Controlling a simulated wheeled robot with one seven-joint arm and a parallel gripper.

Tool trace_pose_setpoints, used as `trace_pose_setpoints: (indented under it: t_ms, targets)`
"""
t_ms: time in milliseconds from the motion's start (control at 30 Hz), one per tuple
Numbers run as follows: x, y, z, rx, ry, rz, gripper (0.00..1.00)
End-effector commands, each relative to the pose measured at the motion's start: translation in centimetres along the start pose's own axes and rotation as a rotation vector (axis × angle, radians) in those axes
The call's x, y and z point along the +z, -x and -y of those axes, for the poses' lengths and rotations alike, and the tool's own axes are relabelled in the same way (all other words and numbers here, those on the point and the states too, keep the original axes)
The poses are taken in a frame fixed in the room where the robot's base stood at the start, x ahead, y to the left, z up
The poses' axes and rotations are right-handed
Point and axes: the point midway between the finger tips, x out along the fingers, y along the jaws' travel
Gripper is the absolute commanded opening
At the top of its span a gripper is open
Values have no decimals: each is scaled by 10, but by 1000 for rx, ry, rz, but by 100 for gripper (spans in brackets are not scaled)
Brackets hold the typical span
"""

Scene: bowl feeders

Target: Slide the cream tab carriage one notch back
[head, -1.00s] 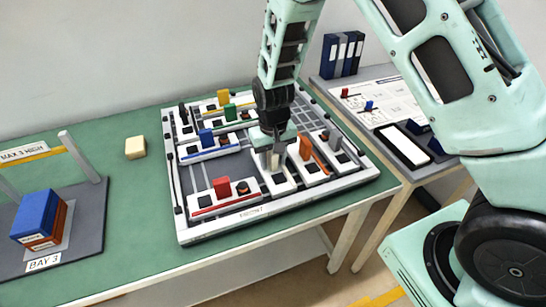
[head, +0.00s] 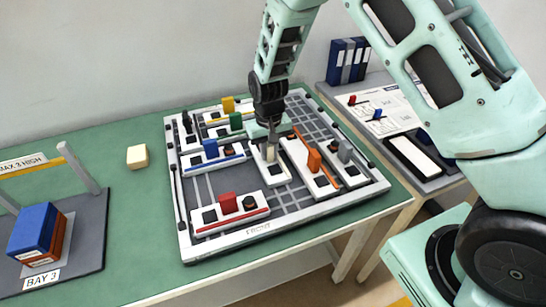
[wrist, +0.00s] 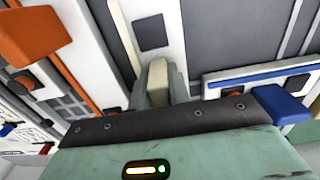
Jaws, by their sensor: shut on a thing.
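The cream tab (head: 269,153) stands on a white carriage (head: 278,178) with a dark square at its near end, in the middle of the sliding board (head: 187,247). My gripper (head: 269,148) comes down from above and is shut on the cream tab. In the wrist view the tab (wrist: 158,72) sits between the fingers, with the white carriage (wrist: 122,40) under it. The carriage lies left of the orange tab carriage (head: 318,181). Bare grid floor shows in front of its near end. Its far end is hidden by my gripper.
The red tab carriage (head: 239,216) lies front left, the blue one (head: 227,159) left and the green one (head: 240,132) behind. A grey tab (head: 344,151) is at the right. Open grid floor (head: 302,110) shows at the back right. A loose cream block (head: 137,157) lies on the green table.

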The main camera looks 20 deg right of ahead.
Motion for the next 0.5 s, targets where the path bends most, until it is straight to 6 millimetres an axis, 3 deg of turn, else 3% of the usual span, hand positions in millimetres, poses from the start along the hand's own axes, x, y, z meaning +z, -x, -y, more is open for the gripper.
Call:
trace_pose_setpoints:
  t_ms: [133,433,467,500]
  targets:
    - [-9,0,0,-1,0,-4,0]
    - [-10,0,0,0,0,-4,0]
    - [-9,1,0,0,0,-4,26]
    - [-9,0,0,0,0,-4,38]
